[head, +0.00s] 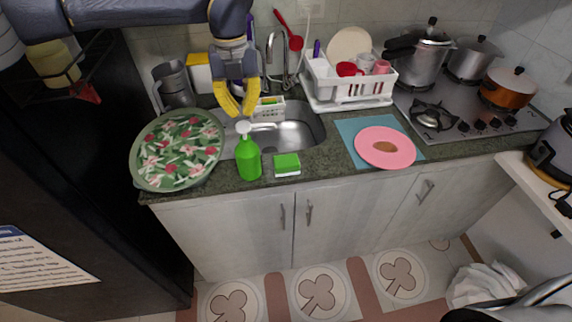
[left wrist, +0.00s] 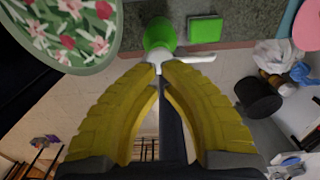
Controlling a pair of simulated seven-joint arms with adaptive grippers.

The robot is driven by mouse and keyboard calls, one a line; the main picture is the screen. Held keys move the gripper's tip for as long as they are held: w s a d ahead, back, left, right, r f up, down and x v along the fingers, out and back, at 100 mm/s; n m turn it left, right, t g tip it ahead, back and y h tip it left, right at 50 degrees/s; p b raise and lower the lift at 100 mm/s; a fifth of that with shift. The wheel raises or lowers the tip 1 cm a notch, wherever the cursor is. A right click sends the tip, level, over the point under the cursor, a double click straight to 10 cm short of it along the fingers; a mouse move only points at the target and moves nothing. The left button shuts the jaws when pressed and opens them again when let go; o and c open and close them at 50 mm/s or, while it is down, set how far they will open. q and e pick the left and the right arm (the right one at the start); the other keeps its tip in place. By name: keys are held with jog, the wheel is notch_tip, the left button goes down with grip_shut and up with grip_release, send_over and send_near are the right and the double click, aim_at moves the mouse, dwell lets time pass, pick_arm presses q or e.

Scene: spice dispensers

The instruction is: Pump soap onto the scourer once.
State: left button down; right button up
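The green soap bottle (head: 248,158) with a white pump top (head: 243,128) stands upright on the counter's front edge. It also shows in the left wrist view (left wrist: 160,34), its white spout pointing right. The green and white scourer (head: 287,164) lies flat just right of the bottle, and shows in the left wrist view (left wrist: 205,29). My left gripper (head: 238,114) points down above and slightly behind the pump top. Its yellow fingertips (left wrist: 161,66) are drawn together with nothing between them. Whether they touch the pump is unclear.
A floral round tray (head: 178,150) sits close left of the bottle. The sink (head: 290,133) lies behind, with a tap (head: 274,50) and a white dish rack (head: 345,88). A pink plate (head: 385,147) rests on a blue mat to the right.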

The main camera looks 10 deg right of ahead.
pick_arm(q)
notch_tip(320, 180, up, 6)
jog(key=shift+f, duration=0.2)
dwell(0.4)
